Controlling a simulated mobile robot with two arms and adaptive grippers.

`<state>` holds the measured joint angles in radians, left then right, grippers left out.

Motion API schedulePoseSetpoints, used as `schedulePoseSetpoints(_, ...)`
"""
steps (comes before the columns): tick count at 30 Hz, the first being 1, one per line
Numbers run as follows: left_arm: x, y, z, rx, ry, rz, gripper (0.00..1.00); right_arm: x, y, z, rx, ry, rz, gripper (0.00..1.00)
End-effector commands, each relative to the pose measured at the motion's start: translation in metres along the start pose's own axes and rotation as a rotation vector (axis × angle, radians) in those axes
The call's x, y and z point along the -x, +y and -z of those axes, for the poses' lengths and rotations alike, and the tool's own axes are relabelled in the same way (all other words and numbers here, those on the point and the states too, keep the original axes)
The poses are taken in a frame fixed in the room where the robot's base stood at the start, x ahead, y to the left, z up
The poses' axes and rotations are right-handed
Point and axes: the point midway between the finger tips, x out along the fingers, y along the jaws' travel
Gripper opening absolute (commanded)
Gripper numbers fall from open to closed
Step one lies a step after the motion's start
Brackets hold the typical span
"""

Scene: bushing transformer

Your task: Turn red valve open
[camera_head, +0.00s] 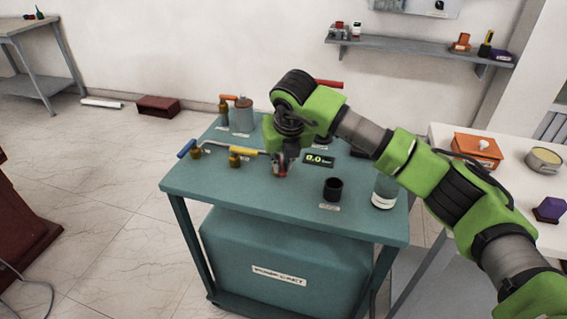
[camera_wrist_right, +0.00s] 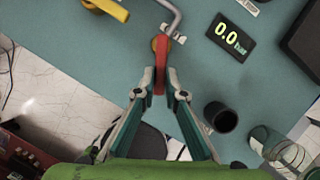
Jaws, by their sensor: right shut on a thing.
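The red valve's handle (camera_wrist_right: 160,62) shows in the right wrist view as a narrow red lever over a brass body, beside a bent grey pipe (camera_wrist_right: 176,16). My right gripper (camera_wrist_right: 161,76) is shut on this handle, with one fingertip on each side of it. In the head view the right gripper (camera_head: 281,168) points down at the teal table, and a small bit of red shows at its tips; the arm hides most of the valve. A display (camera_head: 318,160) next to it reads 0.0 bar, also in the wrist view (camera_wrist_right: 231,37). My left gripper is not in view.
A blue-handled valve (camera_head: 187,149) and a yellow-handled valve (camera_head: 241,152) stand left of the gripper, with an orange-handled one (camera_head: 228,97) behind. A black cup (camera_head: 332,189) and a glass jar (camera_head: 384,191) stand to the right. The table's front strip is clear.

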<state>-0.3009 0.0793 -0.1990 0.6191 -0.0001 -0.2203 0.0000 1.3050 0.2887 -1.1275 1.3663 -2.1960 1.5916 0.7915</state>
Motion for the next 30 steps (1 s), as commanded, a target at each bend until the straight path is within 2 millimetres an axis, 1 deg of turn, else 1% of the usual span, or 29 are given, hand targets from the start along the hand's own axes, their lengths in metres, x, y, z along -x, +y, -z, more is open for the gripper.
schedulePoseSetpoints(1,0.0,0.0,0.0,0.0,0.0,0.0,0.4,0.0,0.0,0.0,0.0,-0.002,0.0,0.18)
schedulePoseSetpoints(2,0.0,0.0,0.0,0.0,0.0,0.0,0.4,0.0,0.0,0.0,0.0,-0.001,0.0,0.26)
schedulePoseSetpoints(3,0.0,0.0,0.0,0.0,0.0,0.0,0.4,0.0,0.0,0.0,0.0,-0.001,0.0,0.28)
schedulePoseSetpoints(12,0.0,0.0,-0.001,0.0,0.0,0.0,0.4,0.001,0.0,0.0,0.0,-0.001,0.0,0.28)
schedulePoseSetpoints(14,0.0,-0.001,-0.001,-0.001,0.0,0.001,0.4,0.003,0.0,-0.001,0.001,-0.002,-0.001,0.28)
schedulePoseSetpoints(16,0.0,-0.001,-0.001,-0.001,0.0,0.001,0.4,0.01,0.0,-0.001,0.001,-0.002,-0.001,0.28)
schedulePoseSetpoints(20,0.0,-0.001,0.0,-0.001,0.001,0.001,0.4,0.032,-0.001,-0.002,0.002,-0.005,0.0,0.28)
schedulePoseSetpoints(24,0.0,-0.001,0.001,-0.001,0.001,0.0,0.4,0.063,0.0,-0.002,0.002,-0.006,-0.001,0.28)
schedulePoseSetpoints(30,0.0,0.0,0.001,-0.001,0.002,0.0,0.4,0.1,0.0,-0.001,0.002,-0.004,0.0,0.28)
